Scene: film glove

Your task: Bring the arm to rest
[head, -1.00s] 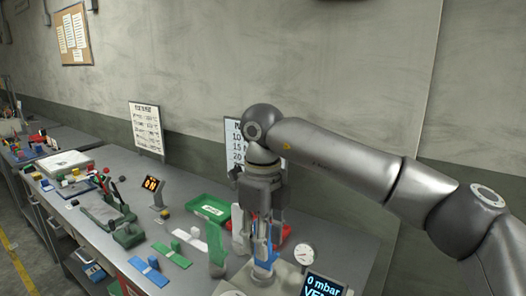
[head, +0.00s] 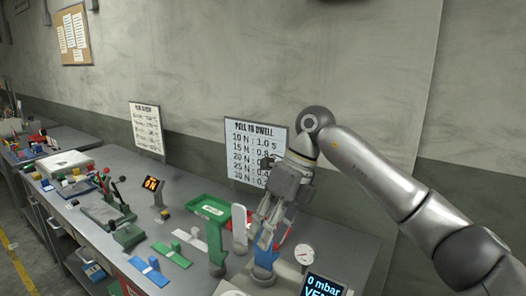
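My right gripper (head: 268,230) comes in from the right with its arm (head: 375,175) bent over the bench. It points down and is tilted, with its fingertips just above or in front of a blue block-like piece (head: 266,257). I cannot tell whether the fingers touch it or how far apart they are. A green upright piece (head: 216,240) and a white upright piece (head: 240,228) stand to the left of the gripper. The red tray behind the gripper is mostly hidden. My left gripper is not in view.
A green tray (head: 209,207), a small orange display (head: 151,185) and blue, green and white T-shaped pieces lie left of the gripper. A round gauge (head: 305,254) and a display reading 0 mbar (head: 322,285) stand to the right. A printed board (head: 243,134) stands behind, near the wall.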

